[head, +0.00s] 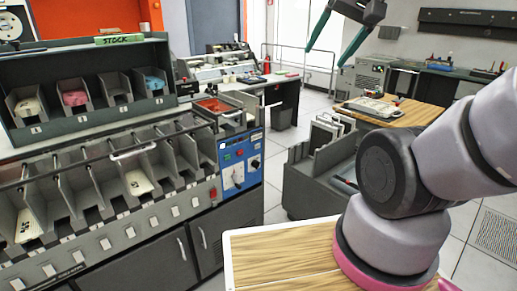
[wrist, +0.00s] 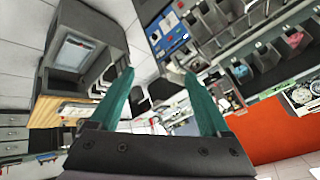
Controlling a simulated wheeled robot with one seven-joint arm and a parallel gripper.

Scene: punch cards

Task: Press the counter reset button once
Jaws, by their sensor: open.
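A blue control panel (head: 246,181) is on the right end of the grey card machine in the head view. It carries a small red control (head: 240,153), a dark knob (head: 255,163) and a white plate with a lever (head: 236,177). Another red spot (head: 213,193) is on the machine's front edge, left of the panel. I cannot tell which one is the counter reset button. The blue panel also shows in the wrist view (wrist: 173,40). My gripper (head: 324,57) is open and empty, high in the air and right of the panel. Its green fingers (wrist: 159,72) are apart.
The card machine (head: 120,245) has a row of card pockets, with a stock rack (head: 65,127) above. A grey cart (head: 300,182) stands right of the panel. A wooden tabletop (head: 285,255) lies in front, beside my arm. Open floor (head: 275,140) lies behind the cart.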

